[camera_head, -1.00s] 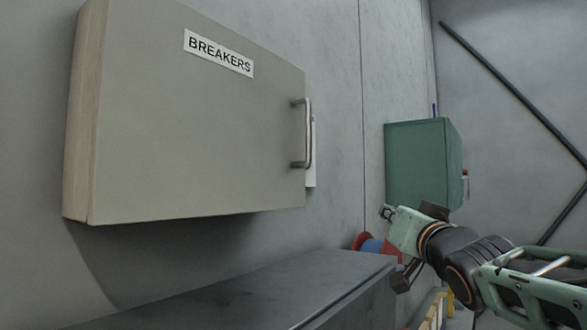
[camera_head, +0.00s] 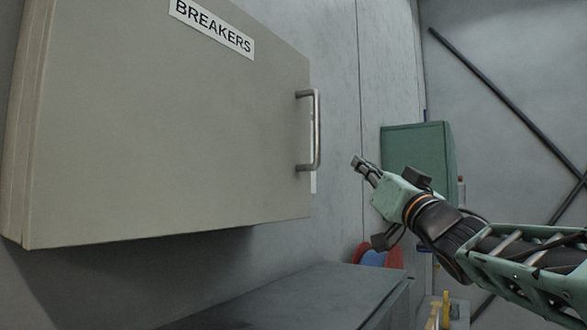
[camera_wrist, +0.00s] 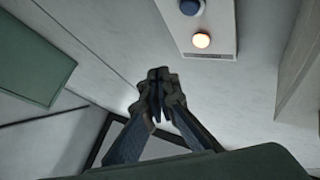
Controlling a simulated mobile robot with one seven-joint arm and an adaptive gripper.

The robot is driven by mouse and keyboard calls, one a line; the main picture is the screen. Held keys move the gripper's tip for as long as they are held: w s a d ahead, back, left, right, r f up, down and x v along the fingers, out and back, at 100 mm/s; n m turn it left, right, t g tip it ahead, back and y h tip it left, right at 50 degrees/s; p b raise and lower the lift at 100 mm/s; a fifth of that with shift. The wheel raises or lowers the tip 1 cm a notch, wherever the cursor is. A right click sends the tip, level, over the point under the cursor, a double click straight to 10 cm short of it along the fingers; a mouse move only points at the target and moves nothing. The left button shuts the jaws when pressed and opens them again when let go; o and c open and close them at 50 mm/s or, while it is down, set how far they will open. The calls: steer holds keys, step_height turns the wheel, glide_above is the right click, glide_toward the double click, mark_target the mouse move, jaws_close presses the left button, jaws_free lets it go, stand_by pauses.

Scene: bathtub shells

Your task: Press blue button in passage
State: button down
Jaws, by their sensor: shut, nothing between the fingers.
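In the wrist view a blue button (camera_wrist: 192,6) sits on a pale wall panel (camera_wrist: 212,22), partly cut by the top edge. In the head view my gripper (camera_head: 358,163) is right of the breaker cabinet's handle (camera_head: 316,130). A pale strip, likely the panel's edge (camera_head: 313,183), shows behind the cabinet; the button is hidden there.
The grey breaker cabinet (camera_head: 170,130) juts from the wall at left. A dark grey box top (camera_head: 300,295) lies below it. A green wall box (camera_head: 418,150) hangs beyond my gripper, with a red and blue reel (camera_head: 375,255) lower down. Open space lies between gripper and cabinet.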

steer(key=w+a+b, duration=0.1)
steer(key=w+a, duration=0.4)
steer(key=a, duration=0.2)
steer(key=shift+w, duration=0.15)
steer(key=shift+a, duration=0.15)
stand_by(1.4)
steer(key=shift+w+a, duration=0.25)
steer(key=shift+w+a, duration=0.25)
steer(key=shift+a, duration=0.15)
stand_by(0.9)
steer(key=shift+d, duration=0.1)
steer(key=shift+s+d, duration=0.5)
steer(key=shift+d, duration=0.05)
steer(key=shift+d, duration=0.1)
